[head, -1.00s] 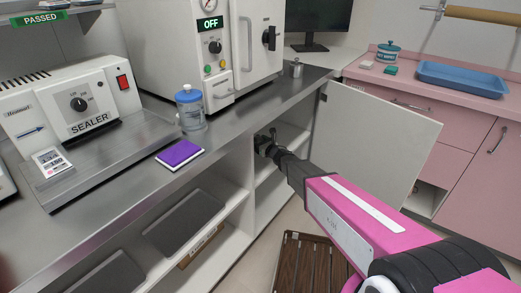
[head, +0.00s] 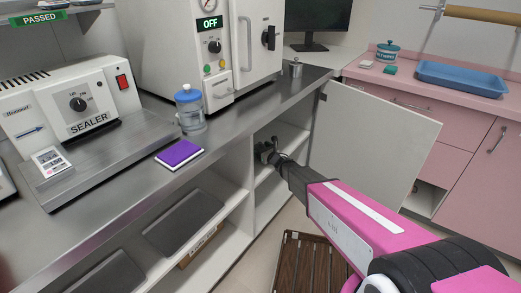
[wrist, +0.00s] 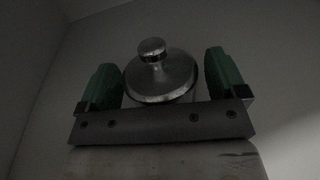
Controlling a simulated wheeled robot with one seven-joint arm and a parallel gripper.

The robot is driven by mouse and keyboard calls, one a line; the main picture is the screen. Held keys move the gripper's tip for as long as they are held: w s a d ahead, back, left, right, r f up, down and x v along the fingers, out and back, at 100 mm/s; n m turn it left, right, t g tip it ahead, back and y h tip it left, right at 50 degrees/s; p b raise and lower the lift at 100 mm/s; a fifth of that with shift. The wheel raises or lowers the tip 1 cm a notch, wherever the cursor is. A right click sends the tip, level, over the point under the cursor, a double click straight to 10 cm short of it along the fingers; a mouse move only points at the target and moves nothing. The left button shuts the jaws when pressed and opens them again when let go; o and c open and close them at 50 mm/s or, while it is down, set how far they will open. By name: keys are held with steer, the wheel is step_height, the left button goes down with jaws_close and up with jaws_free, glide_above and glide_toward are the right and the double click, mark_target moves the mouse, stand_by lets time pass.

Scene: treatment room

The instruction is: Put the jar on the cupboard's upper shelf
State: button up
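The jar (wrist: 163,76) has a round metal lid with a knob. In the wrist view it stands upright between the two green-padded fingers of my gripper (wrist: 163,85), which sit close on both sides of it. My gripper bar hides its lower part, and I cannot see whether its base touches a shelf. In the head view my gripper (head: 266,152) reaches into the open cupboard (head: 252,180), around the height of its upper shelf (head: 290,139). The jar cannot be made out there.
The cupboard door (head: 375,145) stands open to the right of my arm. The steel counter (head: 225,130) above carries a blue-lidded container (head: 190,110), a purple pad (head: 180,154) and a small metal canister (head: 296,69). A slatted brown board (head: 310,262) is on the floor.

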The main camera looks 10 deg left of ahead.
stand_by(0.3)
steer(key=shift+d+r, duration=0.1)
steer(key=shift+r, duration=0.05)
steer(key=v, duration=1.2)
steer(key=w+d+r+m+h, duration=0.2)
steer(key=d+m+h, duration=1.1)
steer(key=d+m, duration=1.05)
steer(key=s+d+m+g, duration=0.3)
steer(key=s+m, duration=0.3)
steer(key=m, duration=0.1)
steer(key=s+d+r+m+g+h, duration=0.1)
steer(key=s+d+m+g, duration=0.3)
steer(key=s+m, duration=0.3)
steer(key=s+d+r+m+g, duration=0.1)
steer(key=s+d+m+g, duration=0.2)
steer(key=s+m, duration=0.3)
steer(key=d+m, duration=0.1)
steer(key=m, duration=0.2)
steer(key=shift+s+g, duration=0.15)
steer(key=shift+g, duration=0.25)
steer(key=shift+d, duration=0.1)
